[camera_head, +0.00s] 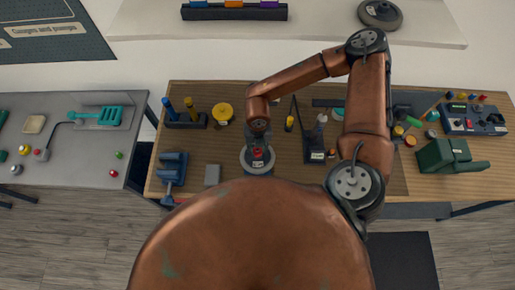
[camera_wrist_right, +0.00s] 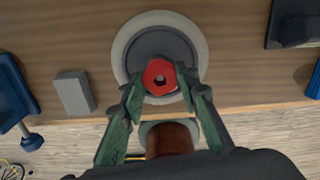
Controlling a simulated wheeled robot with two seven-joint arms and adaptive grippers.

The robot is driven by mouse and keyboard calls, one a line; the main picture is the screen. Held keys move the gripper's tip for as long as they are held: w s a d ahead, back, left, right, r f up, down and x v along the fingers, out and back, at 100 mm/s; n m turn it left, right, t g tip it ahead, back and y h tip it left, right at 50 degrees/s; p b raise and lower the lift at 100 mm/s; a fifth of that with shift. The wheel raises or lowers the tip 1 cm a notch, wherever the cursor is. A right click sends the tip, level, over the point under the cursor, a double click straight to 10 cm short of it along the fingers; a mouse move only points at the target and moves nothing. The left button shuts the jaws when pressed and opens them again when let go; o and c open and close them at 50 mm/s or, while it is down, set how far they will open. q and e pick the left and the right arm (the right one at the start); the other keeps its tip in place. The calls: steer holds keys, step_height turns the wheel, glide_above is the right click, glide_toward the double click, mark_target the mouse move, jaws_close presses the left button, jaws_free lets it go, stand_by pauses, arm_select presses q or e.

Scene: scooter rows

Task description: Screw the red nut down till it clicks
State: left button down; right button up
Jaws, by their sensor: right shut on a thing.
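The red nut (camera_wrist_right: 159,77) has a dark hole in its middle and sits over the centre of a round grey disc with a pale rim (camera_wrist_right: 192,29). My right gripper (camera_wrist_right: 160,82) has its two green fingers on either side of the nut, shut on it. In the head view the right arm reaches down over the bench, and the red nut (camera_head: 257,157) shows small below the wrist, over the round disc (camera_head: 246,166). How far down the nut sits cannot be told. My left gripper is not in view.
A grey block (camera_head: 212,175) and a blue vise (camera_head: 173,167) stand left of the disc. A dark stand (camera_head: 314,150) is to its right. A green box (camera_head: 444,155) and a control panel (camera_head: 472,119) lie farther right. The bench's front edge is close to the disc.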

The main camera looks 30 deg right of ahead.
steer(key=shift+c, duration=0.7)
steer(key=shift+f+m+b, duration=0.15)
steer(key=shift+m+b, duration=0.5)
steer(key=shift+m, duration=0.45)
steer(key=m+b, duration=0.2)
steer(key=m, duration=0.2)
steer(key=m+b, duration=0.2)
steer(key=m, duration=0.5)
steer(key=shift+m+b, duration=0.3)
steer(key=o, duration=1.2)
